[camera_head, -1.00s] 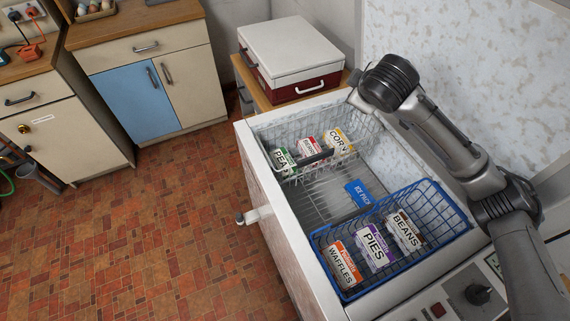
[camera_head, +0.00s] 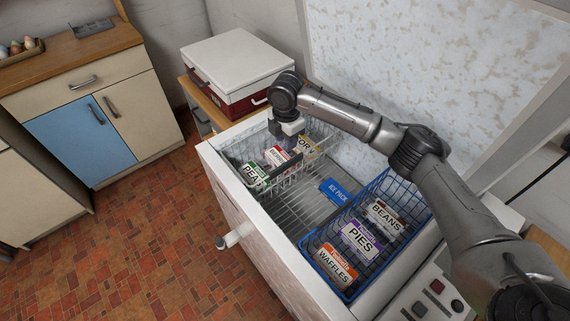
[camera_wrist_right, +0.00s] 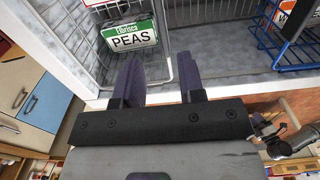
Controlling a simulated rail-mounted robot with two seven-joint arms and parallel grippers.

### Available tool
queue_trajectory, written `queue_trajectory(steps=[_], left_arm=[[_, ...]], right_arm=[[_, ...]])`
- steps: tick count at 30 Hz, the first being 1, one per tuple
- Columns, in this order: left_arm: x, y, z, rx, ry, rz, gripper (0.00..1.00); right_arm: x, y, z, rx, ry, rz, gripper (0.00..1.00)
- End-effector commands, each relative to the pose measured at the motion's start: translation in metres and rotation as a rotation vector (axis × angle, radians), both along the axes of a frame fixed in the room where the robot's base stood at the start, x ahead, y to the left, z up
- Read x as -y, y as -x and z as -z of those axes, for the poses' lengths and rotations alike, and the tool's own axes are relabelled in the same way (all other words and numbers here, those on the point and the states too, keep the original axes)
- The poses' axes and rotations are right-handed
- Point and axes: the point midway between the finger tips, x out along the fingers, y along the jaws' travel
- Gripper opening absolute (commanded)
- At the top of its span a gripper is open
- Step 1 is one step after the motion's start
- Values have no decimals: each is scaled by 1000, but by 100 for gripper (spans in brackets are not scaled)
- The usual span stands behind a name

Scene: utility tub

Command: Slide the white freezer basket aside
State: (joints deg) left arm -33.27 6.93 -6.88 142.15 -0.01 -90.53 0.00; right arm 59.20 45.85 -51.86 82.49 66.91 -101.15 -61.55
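The white freezer basket (camera_head: 262,182) is a wire basket at the far end of the open chest freezer (camera_head: 262,246). It holds boxes of peas (camera_head: 256,174), a red-and-white box (camera_head: 277,156) and corn (camera_head: 305,146). A dark handle bar crosses it. My right gripper (camera_head: 284,140) points down over the basket's back part. In the right wrist view the gripper (camera_wrist_right: 160,62) is open, with a wire edge of the basket seen between its fingers beside the peas box (camera_wrist_right: 132,38). I cannot tell whether the fingers touch the wire.
A blue wire basket (camera_head: 312,246) with waffles, pies and beans stands at the near end. A blue ice pack (camera_head: 340,190) lies on the freezer floor between the baskets. A white-lidded red box (camera_head: 238,62) stands behind the freezer. The raised lid (camera_head: 420,70) stands to the right.

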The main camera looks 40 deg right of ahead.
Motion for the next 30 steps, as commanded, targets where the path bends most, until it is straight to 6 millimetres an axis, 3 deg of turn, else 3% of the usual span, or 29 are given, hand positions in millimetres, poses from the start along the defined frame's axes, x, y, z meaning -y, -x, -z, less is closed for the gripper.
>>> queue_trajectory(steps=[1, 6, 15, 21, 30], left_arm=[[0, 0, 7, 0, 0, 0, 41], [0, 0, 20, -1, 0, 0, 41], [0, 0, 37, -1, 0, -1, 41], [0, 0, 42, -1, 1, -1, 41], [0, 0, 44, -1, 1, -2, 41]], right_arm=[[0, 1, 15, -3, 1, 1, 36], [0, 0, 47, -2, 1, 2, 36], [0, 0, 94, -1, 1, 3, 36], [0, 0, 110, 1, 0, 3, 36], [0, 0, 116, 0, 1, 3, 36]])
